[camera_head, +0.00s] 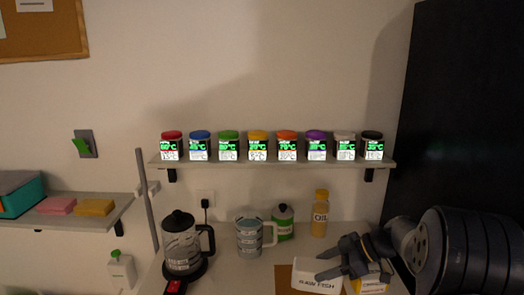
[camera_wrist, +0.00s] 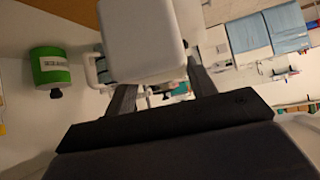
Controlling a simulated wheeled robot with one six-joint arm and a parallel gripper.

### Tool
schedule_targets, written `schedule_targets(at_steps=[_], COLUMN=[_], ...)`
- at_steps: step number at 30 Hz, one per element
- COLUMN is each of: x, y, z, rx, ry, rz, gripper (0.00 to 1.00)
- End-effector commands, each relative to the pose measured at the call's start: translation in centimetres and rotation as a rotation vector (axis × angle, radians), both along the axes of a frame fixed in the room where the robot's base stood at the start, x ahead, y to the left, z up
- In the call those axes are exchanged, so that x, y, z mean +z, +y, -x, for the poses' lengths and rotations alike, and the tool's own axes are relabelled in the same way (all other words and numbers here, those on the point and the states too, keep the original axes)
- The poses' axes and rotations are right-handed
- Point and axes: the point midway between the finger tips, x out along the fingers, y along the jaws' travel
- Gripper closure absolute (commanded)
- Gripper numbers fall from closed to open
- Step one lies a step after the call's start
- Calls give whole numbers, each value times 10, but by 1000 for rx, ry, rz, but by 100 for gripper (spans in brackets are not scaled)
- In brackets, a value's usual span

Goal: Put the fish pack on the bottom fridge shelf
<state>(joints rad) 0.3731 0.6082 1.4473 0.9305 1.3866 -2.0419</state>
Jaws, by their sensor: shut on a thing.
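The fish pack (camera_head: 316,278) is a white box with dark lettering that reads like "RAW FISH", low at the right of the head view. My gripper (camera_head: 336,264) is at its right end, shut on it. In the wrist view the white pack (camera_wrist: 143,42) sits between the two dark fingers (camera_wrist: 160,88) and fills the top middle. The pack's underside is hidden, so I cannot tell whether it touches the counter. No fridge shelf can be made out in either view.
A wall shelf (camera_head: 270,162) holds several spice jars. Below stand a black-lidded kettle (camera_head: 182,247), a measuring jug (camera_head: 250,235), a green canister (camera_head: 284,223) and an oil bottle (camera_head: 320,214). A yellow-white box (camera_head: 374,286) is beside my gripper. A tall dark panel (camera_head: 455,110) stands right.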

Motion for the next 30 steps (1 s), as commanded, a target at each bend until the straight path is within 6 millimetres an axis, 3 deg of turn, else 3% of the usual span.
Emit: schedule_targets(at_steps=[11, 18, 23, 30], x=[3, -2, -15, -39], y=[27, 36, 33, 19], z=[-25, -39, -39, -22], rx=[-211, -455, -676, -931], ry=[-2, -1, 4, 5], rz=[-2, -2, -4, -4], gripper=[83, 83, 83, 83])
